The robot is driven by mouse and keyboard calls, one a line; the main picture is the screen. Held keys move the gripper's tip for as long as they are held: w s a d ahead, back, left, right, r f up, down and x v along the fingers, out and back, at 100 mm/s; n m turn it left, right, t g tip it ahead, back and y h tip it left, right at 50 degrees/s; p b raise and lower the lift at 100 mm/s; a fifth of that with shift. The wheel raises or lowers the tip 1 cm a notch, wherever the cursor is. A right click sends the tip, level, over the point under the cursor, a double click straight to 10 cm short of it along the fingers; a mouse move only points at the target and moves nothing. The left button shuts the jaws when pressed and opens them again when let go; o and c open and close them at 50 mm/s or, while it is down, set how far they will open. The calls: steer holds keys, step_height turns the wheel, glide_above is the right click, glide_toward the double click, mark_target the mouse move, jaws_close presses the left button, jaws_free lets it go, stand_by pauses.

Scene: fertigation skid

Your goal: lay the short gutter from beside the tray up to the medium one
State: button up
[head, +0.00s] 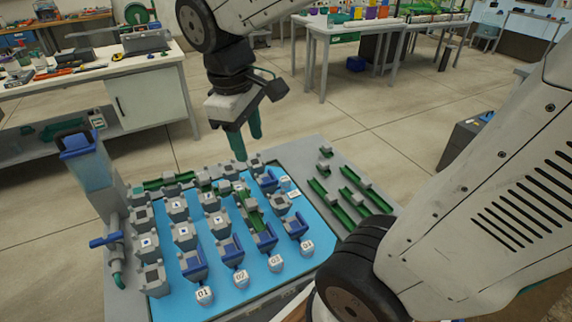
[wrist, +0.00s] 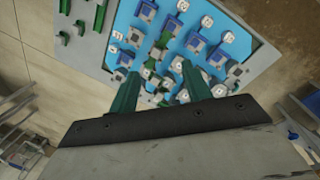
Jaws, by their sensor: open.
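My gripper (head: 247,148) is open and empty above the back of the blue tray (head: 323,228); its two green fingers also show in the wrist view (wrist: 158,72). Two short green gutter pieces (head: 325,168) with grey ends lie on the grey bench top right of the tray. They appear at upper left in the wrist view (wrist: 80,27). A longer green gutter, perhaps the medium one (head: 252,213), slopes among the grey posts in the tray's middle. Another green gutter (head: 168,182) lies along the back left. I cannot tell the exact joints between gutters and posts.
Longer green gutters (head: 352,200) lie beside the short ones. Several grey posts and blue cups (head: 193,264) crowd the tray, with numbered white cups (head: 205,295) at its front. A blue-topped tank (head: 85,160) and a blue-handled valve (head: 106,240) stand at left.

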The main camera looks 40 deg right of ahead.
steer(key=s+m+t+y, duration=0.1)
steer(key=s+m, duration=0.4)
steer(key=s, duration=0.6)
steer(key=shift+a+y, duration=0.3)
